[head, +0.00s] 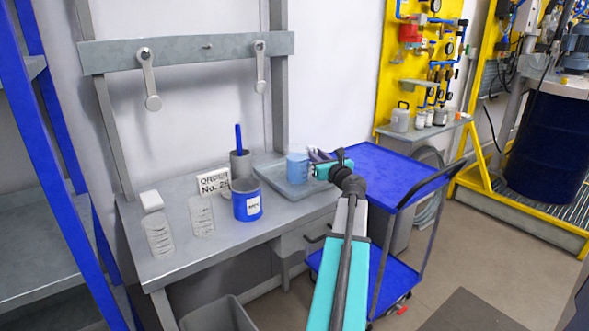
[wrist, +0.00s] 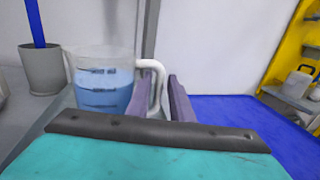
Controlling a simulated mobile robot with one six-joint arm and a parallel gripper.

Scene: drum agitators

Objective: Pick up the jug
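The jug (head: 297,168) is a clear measuring vessel with blue liquid in it. It stands upright on the grey tray (head: 318,184) at the right end of the workbench. In the wrist view the jug (wrist: 103,84) is at the left, with its white handle (wrist: 154,72) facing right. My gripper (head: 317,156) is close to the jug's right side. In the wrist view my gripper (wrist: 161,94) is open, its two purple fingers apart with the handle showing between them. I cannot tell whether a finger touches the handle.
A blue labelled mug (head: 247,205), a grey cup (head: 241,164) with a blue rod, a sign (head: 213,184) and clear bottles (head: 158,236) stand on the bench to the left. A blue cart (head: 378,168) stands to the right. Two metal levers (head: 149,80) hang above.

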